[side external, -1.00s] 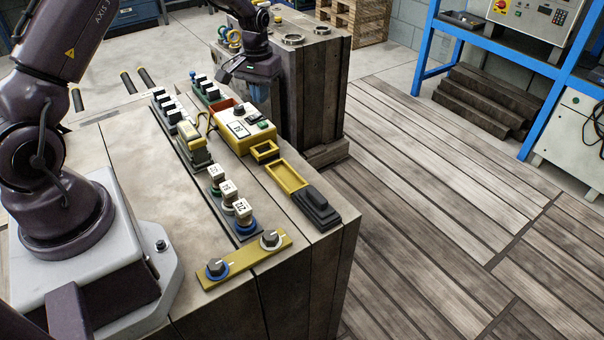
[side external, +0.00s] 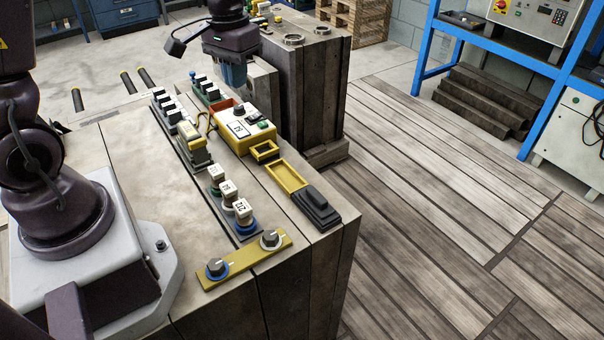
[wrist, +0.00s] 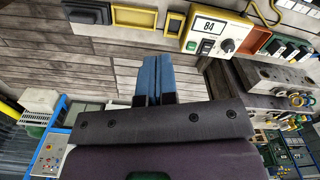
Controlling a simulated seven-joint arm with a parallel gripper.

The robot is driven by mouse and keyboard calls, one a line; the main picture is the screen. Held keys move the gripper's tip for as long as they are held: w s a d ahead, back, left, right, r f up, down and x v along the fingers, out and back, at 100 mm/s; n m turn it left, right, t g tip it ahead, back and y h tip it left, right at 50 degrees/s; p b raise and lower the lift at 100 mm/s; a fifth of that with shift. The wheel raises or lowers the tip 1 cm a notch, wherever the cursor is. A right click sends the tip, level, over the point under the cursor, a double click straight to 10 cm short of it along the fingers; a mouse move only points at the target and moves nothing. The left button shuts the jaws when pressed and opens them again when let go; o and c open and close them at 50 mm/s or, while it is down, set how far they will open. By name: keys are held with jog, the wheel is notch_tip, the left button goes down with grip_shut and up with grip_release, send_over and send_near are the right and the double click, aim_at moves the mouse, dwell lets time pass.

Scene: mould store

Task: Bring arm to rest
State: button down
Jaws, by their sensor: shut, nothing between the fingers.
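My gripper (side external: 233,80) hangs at the back of the work block, in the upper middle of the side external view, with its fingers pointing down. It is empty and held apart from the things on the block. In the wrist view the blue fingers (wrist: 154,72) lie together with nothing between them. My arm's base stands on the left of the block.
The wooden-sided work block (side external: 130,180) carries a yellow box with a knob (side external: 242,130), rows of switches (side external: 167,106), white-topped knobs (side external: 228,190), a yellow two-dial strip (side external: 245,261) and a black stepped piece (side external: 316,207). A second block (side external: 318,90) stands behind. Floor (side external: 440,220) at right is clear.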

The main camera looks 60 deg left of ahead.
jog(key=s+d+r+m+t, duration=0.4)
jog(key=s+d+r, duration=0.6)
jog(key=s, duration=0.3)
jog(key=shift+s+d+r+t, duration=0.15)
jog(key=shift+d+r+t, duration=0.25)
jog(key=shift+r+t, duration=0.45)
dwell(0.9)
